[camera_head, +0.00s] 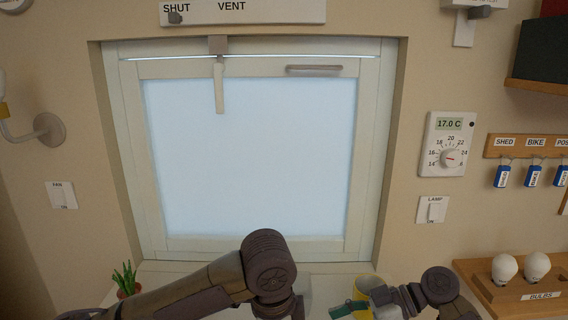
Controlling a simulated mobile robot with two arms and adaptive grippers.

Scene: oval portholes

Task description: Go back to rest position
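My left arm (200,287) comes in from the lower left, and its big dark joint (268,262) stands in front of the window's lower edge. It bends down out of the bottom of the picture, so my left gripper is not in view. My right arm (440,287) shows at the bottom right. Its dark end parts (385,296) reach left to beside a yellow mug (372,286) and a green object (348,308). Whether these parts are open, shut or touching the green object cannot be told.
A pale framed window (250,160) with a hanging lever (219,90) fills the middle. A potted plant (126,277) stands low at left. A wooden bulb rack (490,280) is at right, below key hooks (530,143) and a thermostat (447,145).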

